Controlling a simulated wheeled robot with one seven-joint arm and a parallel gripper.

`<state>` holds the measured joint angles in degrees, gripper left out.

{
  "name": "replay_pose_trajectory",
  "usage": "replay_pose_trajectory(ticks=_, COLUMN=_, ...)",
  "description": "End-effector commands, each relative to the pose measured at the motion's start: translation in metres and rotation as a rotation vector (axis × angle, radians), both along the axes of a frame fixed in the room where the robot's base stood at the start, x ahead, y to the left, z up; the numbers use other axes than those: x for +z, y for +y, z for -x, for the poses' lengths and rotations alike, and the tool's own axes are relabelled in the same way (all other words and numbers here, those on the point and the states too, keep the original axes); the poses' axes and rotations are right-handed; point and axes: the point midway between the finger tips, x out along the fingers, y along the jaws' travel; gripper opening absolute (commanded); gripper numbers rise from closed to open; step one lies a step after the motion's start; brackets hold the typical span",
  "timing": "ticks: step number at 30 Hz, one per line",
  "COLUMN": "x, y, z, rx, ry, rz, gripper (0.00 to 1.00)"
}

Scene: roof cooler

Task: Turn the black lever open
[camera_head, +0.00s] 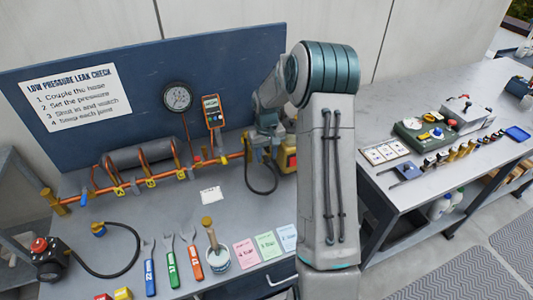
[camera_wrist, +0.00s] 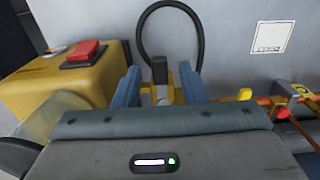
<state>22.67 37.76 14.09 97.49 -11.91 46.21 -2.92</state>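The black lever (camera_wrist: 159,68) stands up near the middle of the wrist view, with a paler grey part below its dark top. My gripper (camera_wrist: 160,78) has its two blue fingers apart, one on each side of the lever. There are visible gaps between the lever and both fingers, though their depth is hard to judge. The foot of the lever is hidden behind the gripper body. In the head view my gripper (camera_head: 263,148) is at the right end of the copper pipe, and I cannot make out the lever there.
A yellow box with a red button (camera_wrist: 70,75) stands close to the left of my gripper in the wrist view. A black hose (camera_wrist: 145,25) loops just beyond the fingers. The copper pipe (camera_head: 130,186) with yellow clamps runs along the bench, below a gauge (camera_head: 177,97).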

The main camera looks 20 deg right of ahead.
Motion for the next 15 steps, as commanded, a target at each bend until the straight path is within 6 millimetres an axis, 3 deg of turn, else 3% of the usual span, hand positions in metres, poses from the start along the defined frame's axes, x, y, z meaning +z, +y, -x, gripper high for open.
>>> replay_pose_trajectory(ticks=1, x=0.0001, y=0.0000, z=0.0000, rx=0.000, ry=0.000, rz=0.000, gripper=0.33)
replay_pose_trajectory(ticks=4, x=0.0003, y=0.0000, z=0.0000, rx=0.000, ry=0.000, rz=0.000, gripper=0.05)
replay_pose_trajectory(ticks=5, x=0.0003, y=0.0000, z=0.0000, rx=0.000, ry=0.000, rz=0.000, gripper=0.00)
replay_pose_trajectory(ticks=15, x=-0.0002, y=0.0011, z=-0.0001, rx=-0.026, ry=-0.001, rz=0.001, gripper=0.00)
